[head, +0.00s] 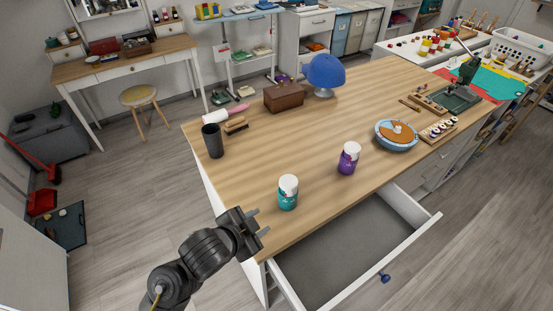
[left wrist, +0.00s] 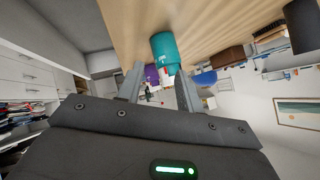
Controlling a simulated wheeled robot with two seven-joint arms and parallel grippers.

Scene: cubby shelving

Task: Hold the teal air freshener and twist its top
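The teal air freshener (head: 288,197) stands upright near the front edge of the wooden counter, with a white top (head: 288,182). My left gripper (head: 263,221) is just left of it and nearer the counter's front edge, with its fingers spread and apart from it. In the left wrist view, the teal air freshener (left wrist: 165,50) shows beyond the two open fingers (left wrist: 160,84), with nothing held between them. My right gripper is not in view.
A purple container (head: 348,160) with a white top stands right of the teal one. An open drawer (head: 335,258) juts out below the counter's front edge. A blue bowl (head: 396,135), a dark cup (head: 212,141) and a wooden box (head: 284,97) stand farther off. The counter's middle is clear.

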